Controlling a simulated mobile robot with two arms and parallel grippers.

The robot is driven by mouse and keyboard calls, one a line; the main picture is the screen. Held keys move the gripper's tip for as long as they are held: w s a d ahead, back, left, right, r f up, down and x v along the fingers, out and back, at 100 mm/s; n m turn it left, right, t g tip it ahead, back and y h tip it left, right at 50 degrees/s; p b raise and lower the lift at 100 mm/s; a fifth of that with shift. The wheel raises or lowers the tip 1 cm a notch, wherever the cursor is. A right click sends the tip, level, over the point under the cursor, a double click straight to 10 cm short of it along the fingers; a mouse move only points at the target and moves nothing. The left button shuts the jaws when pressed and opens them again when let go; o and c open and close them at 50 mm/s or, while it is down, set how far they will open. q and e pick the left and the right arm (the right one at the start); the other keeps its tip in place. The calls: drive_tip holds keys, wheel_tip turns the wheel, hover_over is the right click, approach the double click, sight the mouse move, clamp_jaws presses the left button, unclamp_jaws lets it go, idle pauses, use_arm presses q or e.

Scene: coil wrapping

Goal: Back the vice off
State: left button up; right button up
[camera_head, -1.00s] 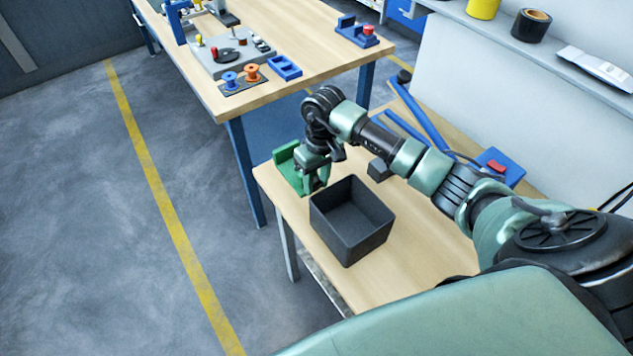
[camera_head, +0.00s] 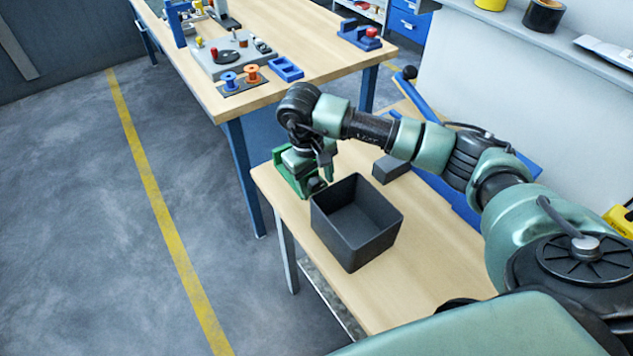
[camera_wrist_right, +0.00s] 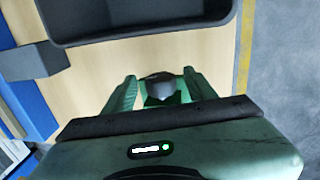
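The green vice (camera_head: 285,183) stands at the far left corner of the near wooden bench, partly hidden by my right gripper and wrist. My right gripper (camera_head: 318,170) is low over it, pointing down. In the right wrist view, the two green fingers of the gripper (camera_wrist_right: 158,90) are apart. My left gripper is not in view.
A dark open bin (camera_head: 352,245) stands close to the vice; it also shows in the wrist view (camera_wrist_right: 140,32). A small dark block (camera_head: 390,168) lies behind the bin. Another bench (camera_head: 330,50) holds spools and a grey fixture. The near bench's front right is clear.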

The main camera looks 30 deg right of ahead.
sight(312, 186)
drive_tip(key=r, duration=0.2)
drive_tip(key=r+b, duration=0.1)
drive_tip(key=r, duration=0.1)
drive_tip(key=a+r, duration=0.1)
drive_tip(key=r, duration=0.1)
drive_tip(key=shift+r+b, duration=0.3)
drive_tip(key=shift+b, duration=0.1)
drive_tip(key=shift+a+r, duration=0.1)
drive_tip(key=shift+r, duration=0.4)
drive_tip(key=shift+s, duration=0.1)
drive_tip(key=shift+c, duration=0.2)
